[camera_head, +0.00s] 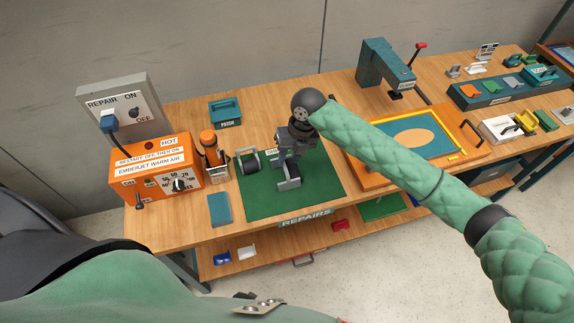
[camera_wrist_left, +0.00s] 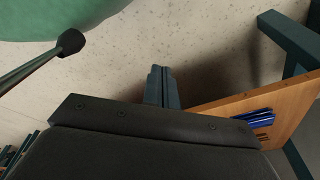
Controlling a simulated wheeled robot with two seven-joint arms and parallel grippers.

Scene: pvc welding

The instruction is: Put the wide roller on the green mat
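The green mat (camera_head: 262,205) lies on the bench's front part. My right gripper (camera_head: 291,160) points down over the mat's right half. It appears shut on a grey and dark roller piece, which I take as the wide roller (camera_head: 289,182). The piece is at or just above the mat; any small gap cannot be seen. The fingers partly hide it. A second dark cylinder in a light frame (camera_head: 248,163) sits at the mat's back left. In the left wrist view, my left gripper (camera_wrist_left: 161,74) shows two dark fingers together, with nothing between them, away from the mat.
An orange warm-air box (camera_head: 155,170) and an orange-topped tool (camera_head: 209,145) stand left of the mat. A blue pad (camera_head: 219,209) lies at its left edge. An orange tray (camera_head: 365,177) is on the right. A teal patch box (camera_head: 225,112) is behind. Bare wood separates them.

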